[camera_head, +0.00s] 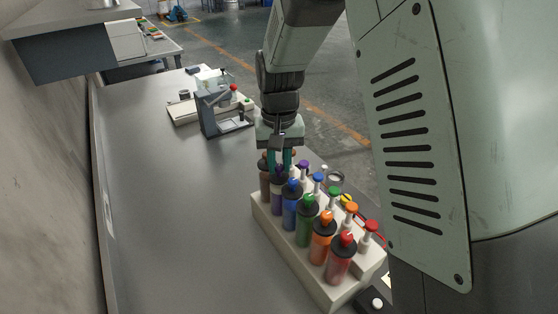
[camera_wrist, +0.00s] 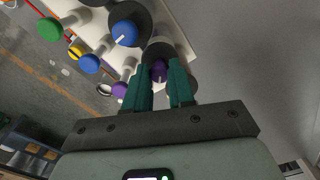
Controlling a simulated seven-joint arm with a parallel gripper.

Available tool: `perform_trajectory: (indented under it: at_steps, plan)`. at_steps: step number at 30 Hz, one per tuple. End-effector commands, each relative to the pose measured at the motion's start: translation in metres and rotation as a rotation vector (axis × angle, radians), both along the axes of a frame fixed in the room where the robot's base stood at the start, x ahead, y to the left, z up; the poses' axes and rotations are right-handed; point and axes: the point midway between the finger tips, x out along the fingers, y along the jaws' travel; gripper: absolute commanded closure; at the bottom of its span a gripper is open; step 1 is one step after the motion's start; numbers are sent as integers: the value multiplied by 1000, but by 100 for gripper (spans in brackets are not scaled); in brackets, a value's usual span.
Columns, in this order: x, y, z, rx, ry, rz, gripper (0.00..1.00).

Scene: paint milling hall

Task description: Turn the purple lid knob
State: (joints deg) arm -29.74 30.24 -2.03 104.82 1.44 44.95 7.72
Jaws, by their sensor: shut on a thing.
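A purple lid knob (camera_wrist: 158,71) sits on a black cap, between the green fingers of my gripper (camera_wrist: 162,88) in the wrist view. My gripper is shut on this knob. In the head view my gripper (camera_head: 281,160) is pointed down over the far end of the rack, and its fingers partly hide the cap there. The purple bottle (camera_head: 277,201) stands upright in the pale rack (camera_head: 272,231). A smaller purple-topped piece (camera_wrist: 120,89) stands beside it in the wrist view and also shows in the head view (camera_head: 303,164).
Blue (camera_head: 290,212), green (camera_head: 306,228), orange (camera_head: 322,245) and red (camera_head: 341,262) bottles stand in a row toward the near end. A brown bottle (camera_head: 265,183) is at the far end. A grey apparatus (camera_head: 208,112) stands farther back. The bench (camera_head: 170,210) to the left is clear.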

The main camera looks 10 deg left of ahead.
Motion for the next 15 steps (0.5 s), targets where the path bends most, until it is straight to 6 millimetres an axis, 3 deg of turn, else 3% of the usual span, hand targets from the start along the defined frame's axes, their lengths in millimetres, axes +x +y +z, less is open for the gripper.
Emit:
perform_trajectory:
  at_steps: [15]
  plan:
    - [0,0,0,1,-1,49,100]
